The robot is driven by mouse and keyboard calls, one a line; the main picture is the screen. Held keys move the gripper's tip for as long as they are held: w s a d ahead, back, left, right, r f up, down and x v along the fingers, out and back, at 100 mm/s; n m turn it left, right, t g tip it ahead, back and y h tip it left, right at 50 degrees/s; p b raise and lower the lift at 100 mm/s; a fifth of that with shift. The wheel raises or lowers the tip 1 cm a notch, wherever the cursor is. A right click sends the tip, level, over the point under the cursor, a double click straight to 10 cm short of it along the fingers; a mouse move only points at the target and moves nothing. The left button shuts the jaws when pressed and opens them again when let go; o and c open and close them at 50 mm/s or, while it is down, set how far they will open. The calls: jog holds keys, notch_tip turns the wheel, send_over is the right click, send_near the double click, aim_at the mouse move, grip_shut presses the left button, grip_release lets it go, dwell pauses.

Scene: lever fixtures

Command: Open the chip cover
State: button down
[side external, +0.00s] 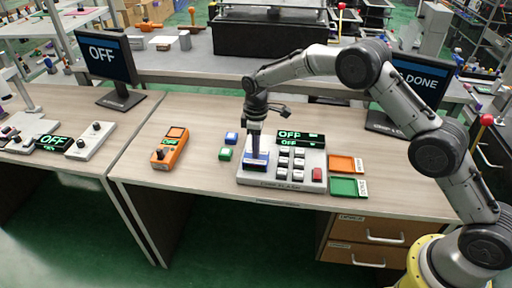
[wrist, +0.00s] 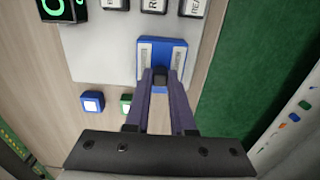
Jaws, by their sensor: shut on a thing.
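The blue chip cover (side external: 257,163) is at the left end of the grey control panel (side external: 280,184) in the side external view. My gripper (side external: 256,150) points down over the cover. The fingers hide part of the cover. I cannot tell whether the cover is raised at all.
A green block (side external: 226,154) and a blue block (side external: 232,138) lie left of the panel. An orange box with a black knob (side external: 168,150) stands farther left. Orange (side external: 342,164) and green (side external: 343,187) trays lie right of the panel. Keys and a red button (side external: 318,174) are on the panel.

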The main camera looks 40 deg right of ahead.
dwell(0.8)
jog(key=w+d, duration=0.5)
jog(key=shift+w+d, duration=0.3)
jog(key=shift+w, duration=0.1)
jog(key=c, duration=0.8)
grip_release()
jog(key=shift+o, duration=0.2)
notch_tip(320, 180, up, 14)
